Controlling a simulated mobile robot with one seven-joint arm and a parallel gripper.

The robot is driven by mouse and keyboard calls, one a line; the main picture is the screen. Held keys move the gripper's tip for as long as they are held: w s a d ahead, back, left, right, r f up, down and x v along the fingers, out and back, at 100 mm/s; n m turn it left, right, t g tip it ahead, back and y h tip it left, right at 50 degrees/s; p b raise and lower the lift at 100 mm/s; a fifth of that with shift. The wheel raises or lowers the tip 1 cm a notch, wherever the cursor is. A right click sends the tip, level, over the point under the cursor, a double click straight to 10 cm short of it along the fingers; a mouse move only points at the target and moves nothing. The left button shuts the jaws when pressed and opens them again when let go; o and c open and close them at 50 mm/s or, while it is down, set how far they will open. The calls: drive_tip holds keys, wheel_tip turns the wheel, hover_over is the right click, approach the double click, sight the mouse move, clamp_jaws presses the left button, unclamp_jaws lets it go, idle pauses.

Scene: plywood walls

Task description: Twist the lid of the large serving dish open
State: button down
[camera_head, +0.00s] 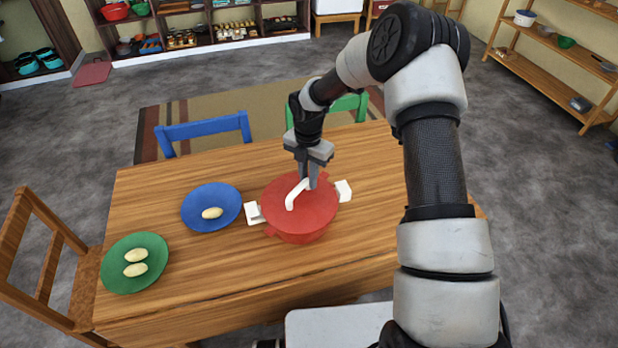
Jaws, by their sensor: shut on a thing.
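The large serving dish (298,236) is a red round pot on the wooden table. Its red lid (318,212) sits on top and carries a white bar handle (291,199). White side grips (254,213) stick out at the left and right. My gripper (309,182) points down from above and is shut on the far end of the lid's white handle. The fingers hide part of that handle. Whether the lid has turned relative to the pot cannot be told.
A blue plate (226,196) with one pale oval piece and a green plate (120,281) with two stand to the left on the table (200,270). Blue (205,127) and green (345,103) chairs stand behind, and a wooden chair (42,250) at left.

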drive_tip(key=shift+w+a+n, duration=0.15)
drive_tip(key=shift+n, duration=0.25)
drive_tip(key=c, duration=1.6)
unclamp_jaws()
drive_tip(key=shift+r, duration=0.1)
